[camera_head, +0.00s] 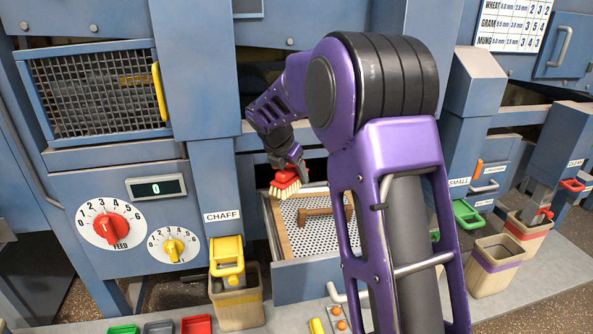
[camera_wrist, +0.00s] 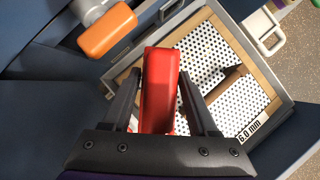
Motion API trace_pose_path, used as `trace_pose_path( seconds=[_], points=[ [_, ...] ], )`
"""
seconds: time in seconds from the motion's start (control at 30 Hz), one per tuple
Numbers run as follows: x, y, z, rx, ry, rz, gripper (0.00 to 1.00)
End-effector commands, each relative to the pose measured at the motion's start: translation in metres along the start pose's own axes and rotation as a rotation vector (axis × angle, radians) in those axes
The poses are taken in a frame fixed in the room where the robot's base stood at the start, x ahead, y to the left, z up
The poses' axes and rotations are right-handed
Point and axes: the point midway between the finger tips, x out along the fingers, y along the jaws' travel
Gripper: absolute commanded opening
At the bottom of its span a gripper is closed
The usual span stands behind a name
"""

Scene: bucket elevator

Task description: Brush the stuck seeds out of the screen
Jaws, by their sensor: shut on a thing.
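My gripper (camera_head: 286,163) is shut on the red brush (camera_head: 283,184), with its pale bristles facing down. In the wrist view the brush's red handle (camera_wrist: 160,85) sits between my gripper's two fingers (camera_wrist: 160,95). The perforated screen (camera_head: 308,233) lies in an open drawer below and to the right of the brush. In the wrist view the screen (camera_wrist: 243,107) has a wooden frame, a brown bar and a "6.0 mm" label. The bristles look above or near the screen's far left edge; I cannot tell whether they touch.
A yellow-handled chaff chute (camera_head: 227,258) with a bin (camera_head: 238,305) stands left of the drawer. An orange handle (camera_wrist: 107,30) shows beside the drawer in the wrist view. The feed dial (camera_head: 110,225) is on the left panel. More bins (camera_head: 494,268) stand at right.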

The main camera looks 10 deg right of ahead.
Motion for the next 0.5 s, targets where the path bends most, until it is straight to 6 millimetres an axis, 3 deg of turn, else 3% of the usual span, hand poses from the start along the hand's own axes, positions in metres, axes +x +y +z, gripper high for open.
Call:
trace_pose_path(
  seconds=[0.5],
  points=[
    [0.043, 0.000, -0.027, 0.000, 0.000, 0.000, 0.15]
  ],
)
